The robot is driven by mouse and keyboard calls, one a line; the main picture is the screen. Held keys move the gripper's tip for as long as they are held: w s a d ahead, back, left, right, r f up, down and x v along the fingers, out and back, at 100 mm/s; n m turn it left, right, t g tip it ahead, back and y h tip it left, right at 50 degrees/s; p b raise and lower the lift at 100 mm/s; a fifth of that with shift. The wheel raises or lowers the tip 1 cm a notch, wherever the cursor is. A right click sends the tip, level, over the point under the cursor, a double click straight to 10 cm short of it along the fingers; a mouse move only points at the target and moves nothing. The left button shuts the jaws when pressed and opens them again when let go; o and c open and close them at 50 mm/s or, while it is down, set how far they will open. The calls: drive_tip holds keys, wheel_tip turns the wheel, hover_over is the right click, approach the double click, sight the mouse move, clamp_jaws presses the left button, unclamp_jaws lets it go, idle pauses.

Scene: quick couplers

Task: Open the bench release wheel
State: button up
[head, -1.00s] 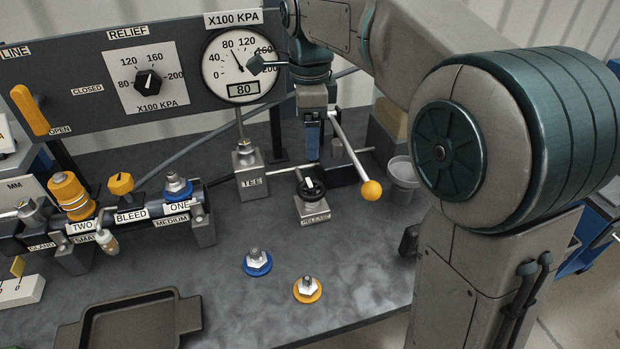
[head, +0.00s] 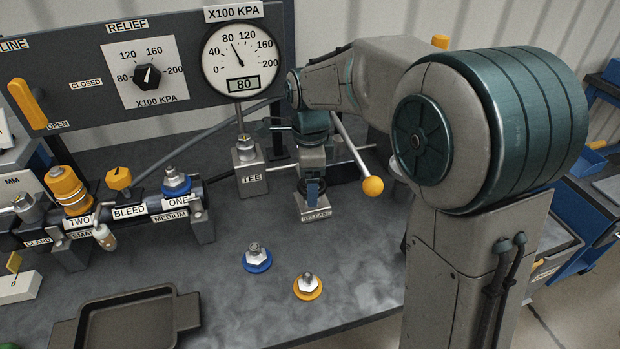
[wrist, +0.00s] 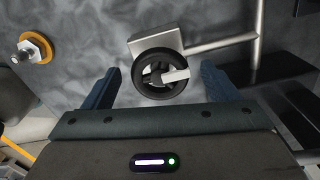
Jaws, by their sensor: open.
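The release wheel (wrist: 160,75) is a small black handwheel with a pale bar across it, on a grey block in the wrist view. In the head view its block, labelled RELEASE (head: 314,213), shows on the bench, while my gripper mostly hides the wheel. My gripper (head: 312,192) points down right over the wheel. In the wrist view my gripper (wrist: 160,88) is open, with one blue finger on each side of the wheel and a gap to the rim on both sides. Whether the fingertips are down at rim height is hard to tell.
A lever with a yellow knob (head: 372,186) stands right of the wheel. The TEE block (head: 250,178) is to its left, joined by a thin pipe. A blue fitting (head: 257,261) and a yellow fitting (head: 308,287) sit on the bench in front. The gauge (head: 239,60) reads 80.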

drive_tip(key=c, duration=1)
